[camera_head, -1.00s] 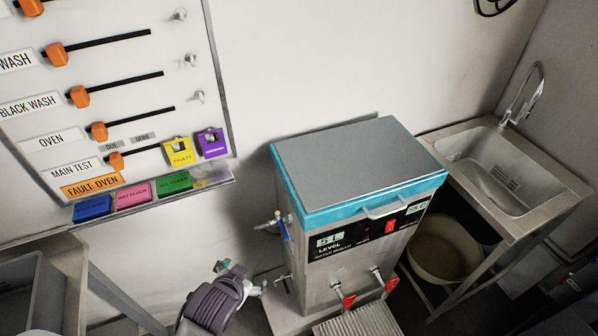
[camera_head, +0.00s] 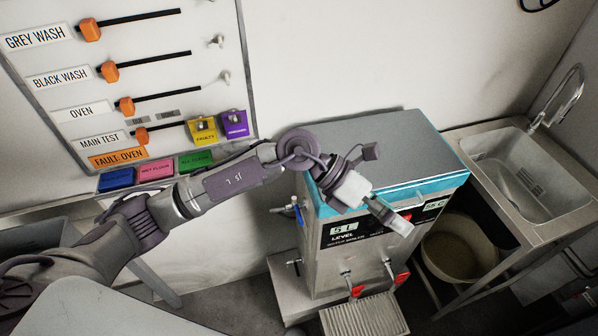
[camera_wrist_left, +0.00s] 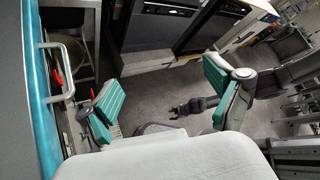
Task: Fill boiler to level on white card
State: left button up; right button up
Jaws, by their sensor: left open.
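The boiler (camera_head: 345,265) is a steel box with a teal rim and a grey lid (camera_head: 385,140). Its lid handle also shows in the left wrist view (camera_wrist_left: 67,75). A pale card (camera_head: 344,230) reading "5 L" is above the word LEVEL on the front panel. A blue-handled valve (camera_head: 296,210) is on the boiler's left side. Two red-handled taps (camera_head: 356,290) are low on the front. My left gripper (camera_head: 392,212) is open and empty in front of the lid's front edge, partly covering the panel. In the wrist view its green-padded fingers (camera_wrist_left: 163,88) are apart.
A sink (camera_head: 525,175) with a curved faucet stands right of the boiler, with a round tub (camera_head: 455,248) under it. A ridged drip tray (camera_head: 365,315) lies below the taps. A wall board (camera_head: 150,80) with orange sliders hangs at the left. Cabinets (camera_wrist_left: 200,25) show in the wrist view.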

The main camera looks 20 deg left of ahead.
pick_arm(q)
jog(key=w+a+f+m+y, duration=0.2)
jog(key=w+a+f+y, duration=0.25)
jog(key=a+y, duration=0.4)
jog(key=t+y, duration=0.2)
jog(key=y, duration=0.2)
send_over(297, 211)
jog(key=s, duration=0.1)
jog(key=shift+n, duration=0.3)
notch_tip(297, 211, down, 14)
jog(key=p, duration=0.3)
jog(key=shift+d+r+p, duration=0.15)
jog(key=shift+p, duration=0.25)
